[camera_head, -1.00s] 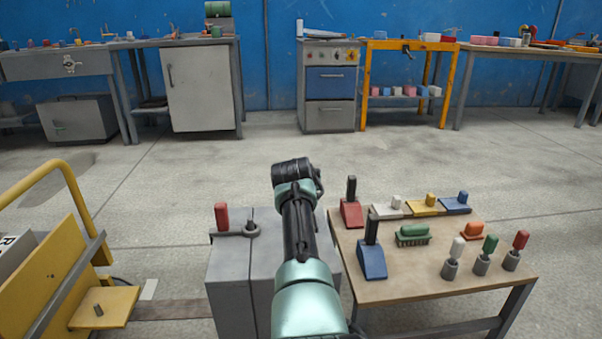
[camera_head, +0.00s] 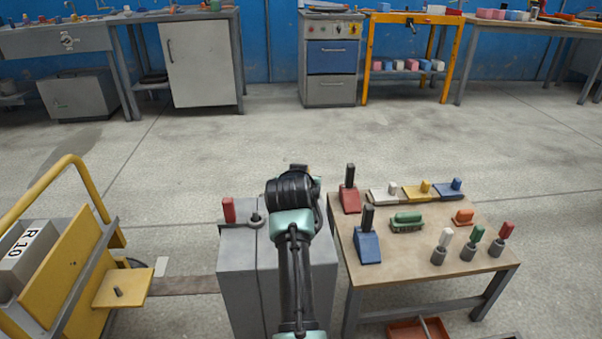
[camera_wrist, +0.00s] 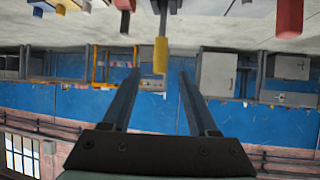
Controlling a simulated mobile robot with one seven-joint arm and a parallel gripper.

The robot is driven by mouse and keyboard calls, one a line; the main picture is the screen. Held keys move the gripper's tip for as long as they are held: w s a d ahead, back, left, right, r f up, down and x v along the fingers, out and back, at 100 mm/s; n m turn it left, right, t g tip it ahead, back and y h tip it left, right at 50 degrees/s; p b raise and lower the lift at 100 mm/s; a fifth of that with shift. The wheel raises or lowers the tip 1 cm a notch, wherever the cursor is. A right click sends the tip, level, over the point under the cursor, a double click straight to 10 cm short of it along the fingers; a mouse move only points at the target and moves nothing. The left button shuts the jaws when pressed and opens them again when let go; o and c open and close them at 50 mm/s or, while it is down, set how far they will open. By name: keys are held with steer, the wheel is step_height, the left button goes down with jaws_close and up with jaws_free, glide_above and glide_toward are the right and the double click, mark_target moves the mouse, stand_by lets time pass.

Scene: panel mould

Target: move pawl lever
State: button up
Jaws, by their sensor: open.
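A lever with a red grip (camera_head: 229,210) stands upright at the left of the grey cabinet top, beside a dark round knob (camera_head: 256,219). The red grip also shows in the wrist view (camera_wrist: 289,15), which is upside down. My gripper (camera_wrist: 158,74) is open and empty. A yellow-tipped upright piece (camera_wrist: 161,55) on a dark base appears between its fingers in that view, apparently beyond them. Which piece is the pawl lever, I cannot tell. My wrist hides the cabinet's right part.
A wooden table (camera_head: 400,262) at the right holds red and blue blocks with black handles, a green brush (camera_head: 407,221) and several coloured-handled pieces. A yellow cart (camera_head: 60,262) stands at the left. The floor beyond the cabinet is clear up to the far benches.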

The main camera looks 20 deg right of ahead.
steer(key=shift+p+v, duration=0.6)
steer(key=shift+v, duration=1.1)
steer(key=shift+f, duration=0.1)
steer(key=shift+c, duration=0.9)
steer(key=shift+t+h, duration=0.7)
steer(key=shift+h, duration=0.2)
steer(key=f+b, duration=0.1)
steer(key=s+f+b, duration=0.1)
steer(key=s+d+f+b, duration=0.1)
steer(key=f, duration=0.1)
steer(key=shift+b, duration=0.4)
steer(key=c, duration=0.7)
steer(key=s+a+f+t+b, duration=0.1)
steer(key=s+a+t+b, duration=0.1)
steer(key=b, duration=0.1)
steer(key=s+a+f+t+b, duration=0.1)
steer(key=s, duration=0.1)
steer(key=shift+f+h, duration=0.3)
jaws_close()
steer(key=w+d+t+b, duration=0.1)
steer(key=w+d+b, duration=0.3)
steer(key=w+b, duration=0.4)
steer(key=w, duration=0.4)
steer(key=shift+w+d+b, duration=0.2)
steer(key=shift+d+b, duration=0.1)
steer(key=shift+b, duration=0.05)
